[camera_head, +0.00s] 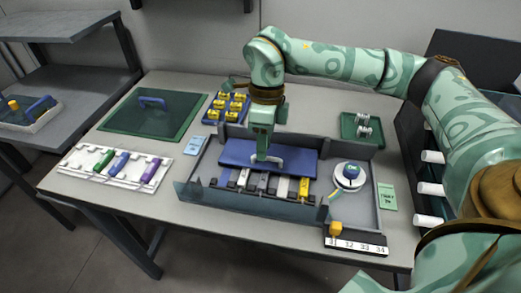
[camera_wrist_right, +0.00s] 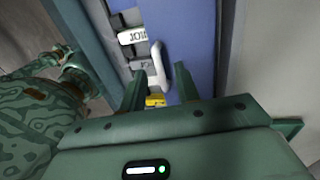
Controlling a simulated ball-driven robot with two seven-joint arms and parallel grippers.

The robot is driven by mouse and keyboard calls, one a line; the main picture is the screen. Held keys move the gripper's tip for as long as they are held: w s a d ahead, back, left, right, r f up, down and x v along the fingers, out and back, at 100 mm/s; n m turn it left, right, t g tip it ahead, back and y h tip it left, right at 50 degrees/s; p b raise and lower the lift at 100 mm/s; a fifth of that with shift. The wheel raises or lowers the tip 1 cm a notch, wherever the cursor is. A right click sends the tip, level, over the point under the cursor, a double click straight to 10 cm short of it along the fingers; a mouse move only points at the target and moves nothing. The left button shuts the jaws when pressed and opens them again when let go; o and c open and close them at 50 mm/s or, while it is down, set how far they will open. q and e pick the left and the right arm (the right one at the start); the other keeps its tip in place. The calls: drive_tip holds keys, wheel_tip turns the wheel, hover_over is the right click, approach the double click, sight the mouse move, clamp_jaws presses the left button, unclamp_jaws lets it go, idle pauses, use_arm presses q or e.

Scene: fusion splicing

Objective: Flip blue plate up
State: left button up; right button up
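The blue plate (camera_head: 240,152) lies flat in the grey tray-like station (camera_head: 215,150) at the middle of the table. It also shows in the right wrist view (camera_wrist_right: 198,40). A pale bar handle (camera_wrist_right: 157,66) stands at its front edge. My right gripper (camera_head: 264,150) points down over the handle. In the wrist view the two fingers (camera_wrist_right: 160,92) are spread, and the handle appears between and beyond their tips. Contact with the handle cannot be told. My left gripper cannot be made out.
Several keys (camera_head: 283,187) line up before the plate, behind a dark front wall (camera_head: 250,201). A round white dial (camera_head: 348,177) stands right of it. A green board (camera_head: 125,115), a white rack (camera_head: 100,167) and a blue tray of yellow pieces (camera_head: 213,118) lie left and behind.

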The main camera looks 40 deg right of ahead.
drive_tip(key=shift+s+a+f, duration=0.1)
drive_tip(key=shift+f, duration=0.45)
clamp_jaws()
drive_tip(key=shift+r, duration=0.1)
